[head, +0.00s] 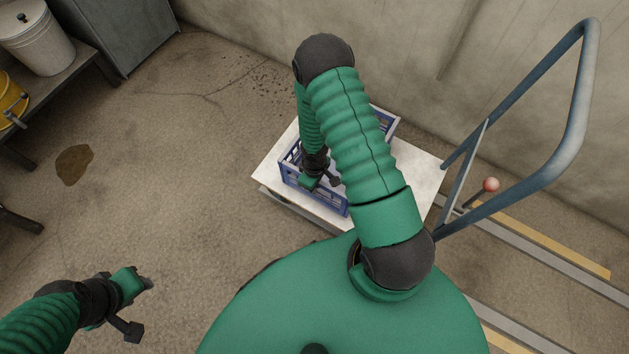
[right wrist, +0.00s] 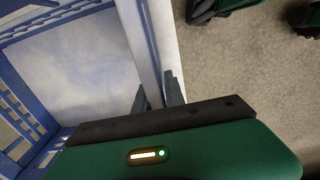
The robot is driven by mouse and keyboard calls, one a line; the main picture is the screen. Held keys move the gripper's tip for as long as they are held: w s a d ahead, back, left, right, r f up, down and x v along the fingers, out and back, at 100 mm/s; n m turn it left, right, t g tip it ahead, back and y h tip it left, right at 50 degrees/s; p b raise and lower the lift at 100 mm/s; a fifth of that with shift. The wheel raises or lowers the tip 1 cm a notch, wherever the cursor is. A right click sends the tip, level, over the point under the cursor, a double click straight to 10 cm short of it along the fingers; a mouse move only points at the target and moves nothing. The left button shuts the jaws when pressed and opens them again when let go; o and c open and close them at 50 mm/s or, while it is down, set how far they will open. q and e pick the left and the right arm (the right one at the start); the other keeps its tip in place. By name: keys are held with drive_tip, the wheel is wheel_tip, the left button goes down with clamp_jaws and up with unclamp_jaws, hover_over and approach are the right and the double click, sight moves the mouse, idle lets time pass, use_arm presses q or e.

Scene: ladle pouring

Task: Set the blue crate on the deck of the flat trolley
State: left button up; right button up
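The blue crate (head: 294,178) has slotted walls and looks empty. It is over the white deck (head: 273,160) of the flat trolley, within its edges; I cannot tell whether its base touches everywhere. My right gripper (head: 318,181) is at the crate's near left wall. In the right wrist view, its fingers (right wrist: 156,92) are close together on either side of the crate's wall (right wrist: 148,45), shut on it. My right arm hides the middle and right part of the crate. My left gripper (head: 146,283) is low at the left, away from the crate; its fingers are unclear.
The trolley's blue-grey push handle (head: 575,120) rises at the right. A red ball-topped lever (head: 491,185) stands beside it. A shelf with a white bucket (head: 38,40) and a yellow container (head: 12,98) is at the far left. The floor left of the trolley is clear except for a stain.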

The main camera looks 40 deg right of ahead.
drive_tip(key=o, duration=0.3)
drive_tip(key=shift+r, duration=0.1)
wheel_tip(320, 180, up, 12)
drive_tip(key=p, duration=0.7)
drive_tip(key=s+a+r+m+t, duration=0.1)
drive_tip(key=a+r, duration=0.4)
drive_tip(key=r, duration=0.6)
drive_tip(key=s+a+r+m+t, duration=0.1)
drive_tip(key=a+r+m, duration=0.1)
drive_tip(key=a+r, duration=0.4)
wheel_tip(320, 180, up, 6)
drive_tip(key=shift+f+t, duration=0.2)
drive_tip(key=shift+t, duration=0.1)
drive_tip(key=shift+a+r, duration=0.1)
drive_tip(key=shift+a, duration=0.05)
